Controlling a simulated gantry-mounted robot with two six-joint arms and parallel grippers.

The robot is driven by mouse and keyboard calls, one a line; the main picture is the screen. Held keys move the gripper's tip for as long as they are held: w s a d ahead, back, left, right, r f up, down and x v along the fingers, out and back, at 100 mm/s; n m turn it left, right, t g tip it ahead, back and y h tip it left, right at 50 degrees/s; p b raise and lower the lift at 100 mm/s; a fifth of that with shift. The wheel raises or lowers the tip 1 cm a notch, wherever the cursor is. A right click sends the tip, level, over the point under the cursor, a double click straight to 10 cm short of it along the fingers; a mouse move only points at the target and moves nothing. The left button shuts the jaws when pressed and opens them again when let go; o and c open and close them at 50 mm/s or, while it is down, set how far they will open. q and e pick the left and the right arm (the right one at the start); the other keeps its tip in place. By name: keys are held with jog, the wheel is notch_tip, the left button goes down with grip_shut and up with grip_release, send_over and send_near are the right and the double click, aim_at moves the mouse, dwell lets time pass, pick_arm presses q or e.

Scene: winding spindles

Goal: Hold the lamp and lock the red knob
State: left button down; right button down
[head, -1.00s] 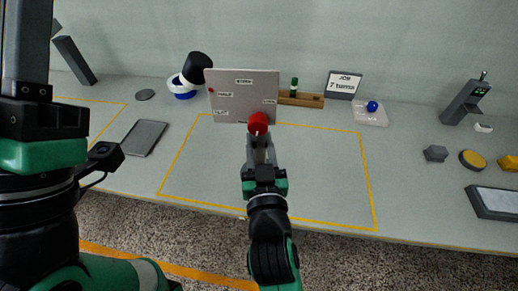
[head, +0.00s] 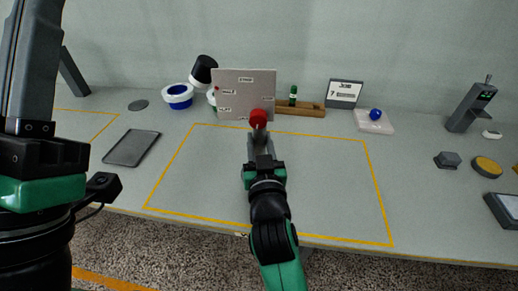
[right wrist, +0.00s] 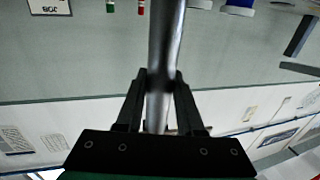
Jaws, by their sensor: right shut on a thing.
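The red knob (head: 257,118) shows in the head view, in front of the lower edge of a pale labelled panel (head: 245,90). My right gripper (head: 258,138) is just below it. In the right wrist view my right gripper (right wrist: 157,100) is shut on a grey metal rod (right wrist: 165,45); whether the rod joins the knob is hard to tell. A lamp-like thing with a black head (head: 204,68) and white neck stands behind the panel's left edge, its lower part hidden. My left gripper (head: 35,70) is large at the left, pointing up, apart from the task's objects; its opening is unclear.
A blue-and-white ring (head: 178,97) and a dark tray (head: 132,147) lie left. A wooden rack (head: 305,110), a job sign (head: 345,93) and a blue ball on a pad (head: 376,115) stand behind.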

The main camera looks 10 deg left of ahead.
aim_at(260, 145)
jog(key=shift+w+a+f+b, duration=0.15)
jog(key=shift+w+f+b, duration=1.15)
jog(key=shift+b, duration=0.45)
jog(key=shift+w, duration=0.35)
jog(key=shift+f+b, duration=0.7)
jog(key=shift+b, duration=0.05)
